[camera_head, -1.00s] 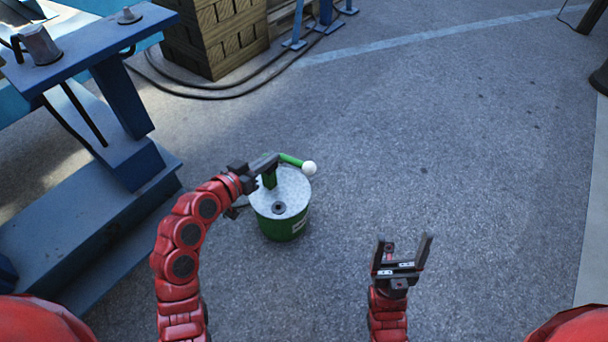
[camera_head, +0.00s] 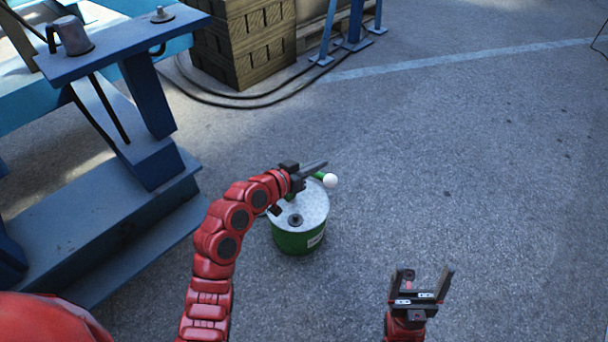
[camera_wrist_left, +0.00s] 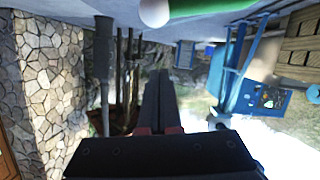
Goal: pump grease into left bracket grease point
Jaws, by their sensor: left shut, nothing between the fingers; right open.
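A green grease bucket (camera_head: 295,242) with a grey lid stands on the floor. Its pump has a green lever (camera_head: 319,176) ending in a white ball (camera_head: 330,181). My left gripper (camera_head: 325,164) is shut and empty above the lid, beside the lever, and covers part of the pump. In the left wrist view its closed fingers (camera_wrist_left: 160,75) point up the picture, with the white ball (camera_wrist_left: 154,12) and green lever (camera_wrist_left: 215,6) beyond their tips. My right gripper (camera_head: 425,285) is open and empty, right of the bucket. I cannot identify the left bracket grease point.
A blue steel stand (camera_head: 115,48) at the left carries a grey mug-like part (camera_head: 74,37) and a small grey fitting (camera_head: 162,15). Its blue base (camera_head: 95,240) lies left of my left arm. Stacked wooden blocks (camera_head: 245,45) and cables (camera_head: 215,101) are behind. The floor at right is clear.

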